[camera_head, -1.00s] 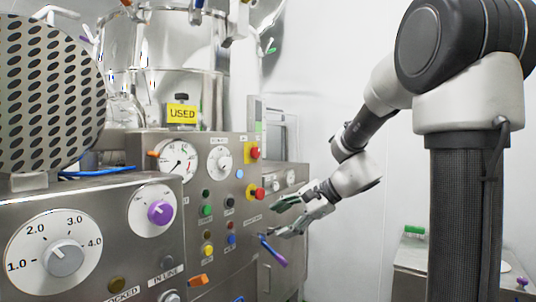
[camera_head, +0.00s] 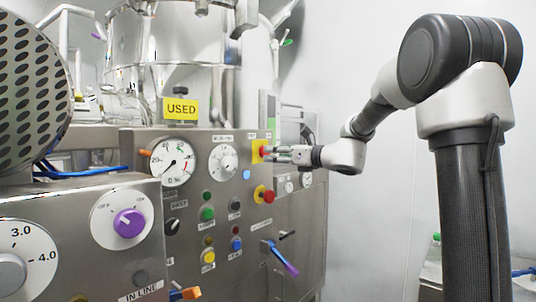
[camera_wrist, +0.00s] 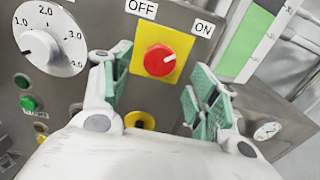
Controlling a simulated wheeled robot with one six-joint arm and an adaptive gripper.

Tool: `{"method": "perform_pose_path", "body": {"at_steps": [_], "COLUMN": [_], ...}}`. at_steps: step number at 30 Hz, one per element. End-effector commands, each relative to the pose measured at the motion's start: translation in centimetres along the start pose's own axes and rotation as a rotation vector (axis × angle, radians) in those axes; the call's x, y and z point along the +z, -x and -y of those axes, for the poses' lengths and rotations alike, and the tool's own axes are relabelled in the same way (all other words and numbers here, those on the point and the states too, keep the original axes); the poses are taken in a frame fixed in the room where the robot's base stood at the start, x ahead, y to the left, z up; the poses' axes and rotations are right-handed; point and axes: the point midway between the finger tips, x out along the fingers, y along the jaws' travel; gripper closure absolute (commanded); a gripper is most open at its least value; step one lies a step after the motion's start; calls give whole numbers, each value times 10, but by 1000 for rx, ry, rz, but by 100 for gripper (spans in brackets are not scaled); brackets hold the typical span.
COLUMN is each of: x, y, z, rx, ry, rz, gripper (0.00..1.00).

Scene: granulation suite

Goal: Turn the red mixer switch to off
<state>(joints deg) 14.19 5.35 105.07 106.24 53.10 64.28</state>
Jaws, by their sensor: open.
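The red mixer switch (camera_wrist: 157,62) is a round red knob on a yellow plate (camera_wrist: 176,41), with an OFF label (camera_wrist: 141,8) at its upper left and an ON label (camera_wrist: 203,28) at its upper right. A white mark on the knob points right and slightly up, toward the ON side. In the head view the switch (camera_head: 264,149) is on the upper right of the steel panel. My gripper (camera_wrist: 160,85) is open, its green-padded fingers to the left and right of the knob. In the head view my gripper (camera_head: 285,154) is level with the switch, partly hiding it.
A second red knob on yellow (camera_head: 268,197) sits below the switch. A white dial (camera_wrist: 48,45) and green button (camera_wrist: 28,103) are left of it. A purple-handled lever (camera_head: 284,263) sticks out lower down. Free room lies right of the panel.

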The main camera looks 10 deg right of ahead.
Motion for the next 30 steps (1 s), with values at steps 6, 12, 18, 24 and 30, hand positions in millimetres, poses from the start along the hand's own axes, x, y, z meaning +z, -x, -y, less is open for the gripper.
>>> {"method": "perform_pose_path", "body": {"at_steps": [6,12,18,24,30], "x": [0,0,0,0,0], "y": [-34,-44,-44,-44,-44], "z": [0,-1,0,0,0], "rx": [2,1,1,1,1], "ry": [1,2,2,2,4], "rz": [0,0,0,0,0], "gripper": [40,40,40,76,86]}}
